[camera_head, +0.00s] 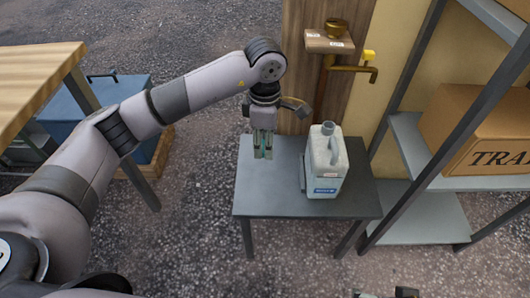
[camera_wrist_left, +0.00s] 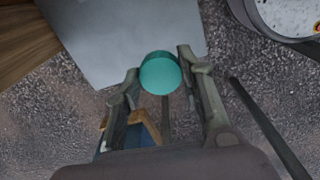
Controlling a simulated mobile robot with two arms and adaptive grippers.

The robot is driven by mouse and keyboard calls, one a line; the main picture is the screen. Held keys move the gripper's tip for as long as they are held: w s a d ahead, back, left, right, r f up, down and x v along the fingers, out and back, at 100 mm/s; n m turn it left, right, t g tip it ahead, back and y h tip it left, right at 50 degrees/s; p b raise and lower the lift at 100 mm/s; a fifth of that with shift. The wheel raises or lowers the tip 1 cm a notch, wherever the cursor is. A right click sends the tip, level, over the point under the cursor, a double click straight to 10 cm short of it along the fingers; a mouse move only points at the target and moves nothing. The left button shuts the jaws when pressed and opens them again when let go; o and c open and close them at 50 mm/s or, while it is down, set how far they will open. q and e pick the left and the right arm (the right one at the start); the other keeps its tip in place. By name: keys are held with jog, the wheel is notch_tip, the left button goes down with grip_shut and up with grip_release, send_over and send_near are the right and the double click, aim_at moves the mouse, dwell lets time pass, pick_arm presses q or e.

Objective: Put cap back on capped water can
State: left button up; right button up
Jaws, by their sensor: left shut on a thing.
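The white water can (camera_head: 327,165) stands upright on the small grey table (camera_head: 262,201). It has a handle, a blue label and an uncapped neck at its top. My left gripper (camera_head: 263,153) points down to the left of the can, above the table's back left part and apart from the can. It is shut on the teal round cap, which shows clearly between the fingertips in the left wrist view (camera_wrist_left: 160,73). Dark tips at the bottom edge of the head view seem to be my right gripper (camera_head: 385,293); most of it is cut off.
A brass tap and pipe (camera_head: 350,70) are on the wooden panel behind the table. A grey shelf with a cardboard box (camera_head: 480,130) stands at right. A wooden-topped table (camera_head: 35,75) and a blue box (camera_head: 110,100) are at left. Gravel floor is clear in front.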

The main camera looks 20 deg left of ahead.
pick_arm(q)
jog(key=shift+r, duration=1.05)
pick_arm(e)
jog(key=shift+s+d+g, duration=0.2)
jog(key=shift+s+g, duration=0.1)
jog(key=shift+s, duration=0.3)
jog(key=shift+c, duration=0.2)
